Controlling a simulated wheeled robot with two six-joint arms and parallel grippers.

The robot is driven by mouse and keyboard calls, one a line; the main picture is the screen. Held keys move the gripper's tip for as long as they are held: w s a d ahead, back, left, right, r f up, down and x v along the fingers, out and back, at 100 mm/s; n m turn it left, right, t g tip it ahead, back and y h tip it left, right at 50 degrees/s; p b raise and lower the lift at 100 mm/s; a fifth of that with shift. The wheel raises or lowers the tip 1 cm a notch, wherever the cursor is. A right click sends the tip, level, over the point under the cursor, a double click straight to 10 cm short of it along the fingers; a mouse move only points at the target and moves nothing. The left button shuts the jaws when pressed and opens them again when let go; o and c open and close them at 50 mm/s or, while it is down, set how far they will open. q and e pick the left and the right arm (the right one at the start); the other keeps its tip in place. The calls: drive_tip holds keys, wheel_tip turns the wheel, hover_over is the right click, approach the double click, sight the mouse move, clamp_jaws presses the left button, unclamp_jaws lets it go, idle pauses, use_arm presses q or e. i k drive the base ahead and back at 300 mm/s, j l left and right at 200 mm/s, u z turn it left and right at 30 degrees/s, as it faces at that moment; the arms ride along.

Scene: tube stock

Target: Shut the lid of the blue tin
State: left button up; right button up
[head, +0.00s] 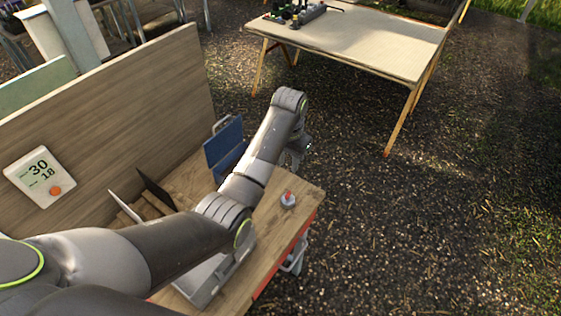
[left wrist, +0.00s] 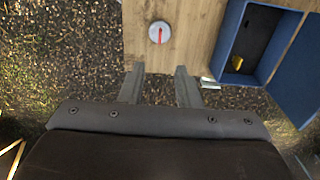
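The blue tin (head: 223,150) stands on the wooden bench with its lid raised; my left arm hides part of it in the head view. In the left wrist view the open tin (left wrist: 233,38) is at the upper right, with a dark inside and a small yellow thing in it. Its lid (left wrist: 298,70) is swung out to the right. My left gripper (left wrist: 160,68) is open and empty, its fingers apart, to the left of the tin and past the bench edge in that view. In the head view the gripper (head: 302,146) is partly hidden behind its arm. My right gripper is not in view.
A round whitish thing with a red bar (head: 288,200) sits on the bench near its right corner. A grey open case (head: 215,275) lies nearer, partly under my arm. A wooden panel (head: 120,105) backs the bench. A separate table (head: 370,45) stands beyond on gravel.

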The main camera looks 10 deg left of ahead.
sight(222, 143)
drive_tip(key=k+l, duration=0.3)
drive_tip(key=k, duration=0.15)
drive_tip(key=k+l, duration=0.3)
drive_tip(key=k, duration=0.2)
